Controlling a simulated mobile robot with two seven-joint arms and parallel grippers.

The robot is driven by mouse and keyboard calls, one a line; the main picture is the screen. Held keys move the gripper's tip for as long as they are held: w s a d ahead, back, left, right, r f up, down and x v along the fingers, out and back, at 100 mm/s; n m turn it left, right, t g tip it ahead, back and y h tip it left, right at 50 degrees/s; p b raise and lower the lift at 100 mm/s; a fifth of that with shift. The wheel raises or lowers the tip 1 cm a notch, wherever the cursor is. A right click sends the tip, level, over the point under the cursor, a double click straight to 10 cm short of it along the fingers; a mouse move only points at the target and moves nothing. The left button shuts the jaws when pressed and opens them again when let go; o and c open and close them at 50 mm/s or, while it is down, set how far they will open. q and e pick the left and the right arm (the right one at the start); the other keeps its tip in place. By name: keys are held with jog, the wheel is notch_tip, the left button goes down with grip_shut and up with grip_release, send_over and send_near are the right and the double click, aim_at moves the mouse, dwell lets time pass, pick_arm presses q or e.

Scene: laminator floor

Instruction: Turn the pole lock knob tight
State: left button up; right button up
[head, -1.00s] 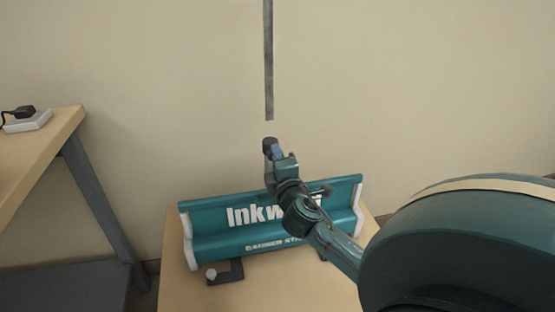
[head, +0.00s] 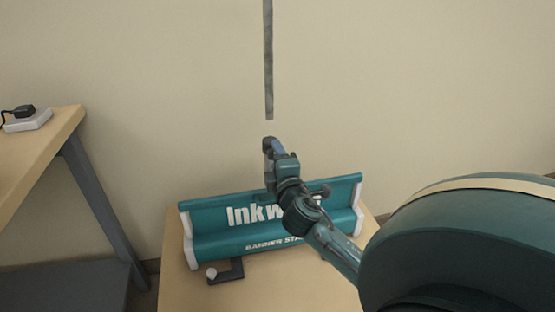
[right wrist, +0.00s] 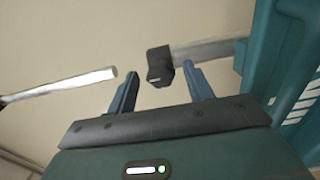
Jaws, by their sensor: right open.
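The dark pole lock knob with its clamp (head: 268,143) is near the top of the stand's lower pole; most of that pole is hidden behind my right gripper in the head view. In the right wrist view the black knob (right wrist: 159,68) shows between my fingertips, with clear gaps on both sides. My right gripper (right wrist: 161,82) is open and empty, its blue-grey fingers reaching toward the knob. In the head view the right gripper (head: 272,148) covers part of the clamp. A grey upper pole (head: 268,60) shows above, with a gap before the clamp. My left gripper is out of view.
The teal banner stand base (head: 210,215) sits on a wooden table (head: 185,285). A dark bracket with a pale knob (head: 226,272) is at its front. A workbench (head: 50,140) with a white power block (head: 27,121) stands at left. A plain wall is behind.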

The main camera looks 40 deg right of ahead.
jog(key=v, duration=1.3)
jog(key=shift+s+r, duration=0.1)
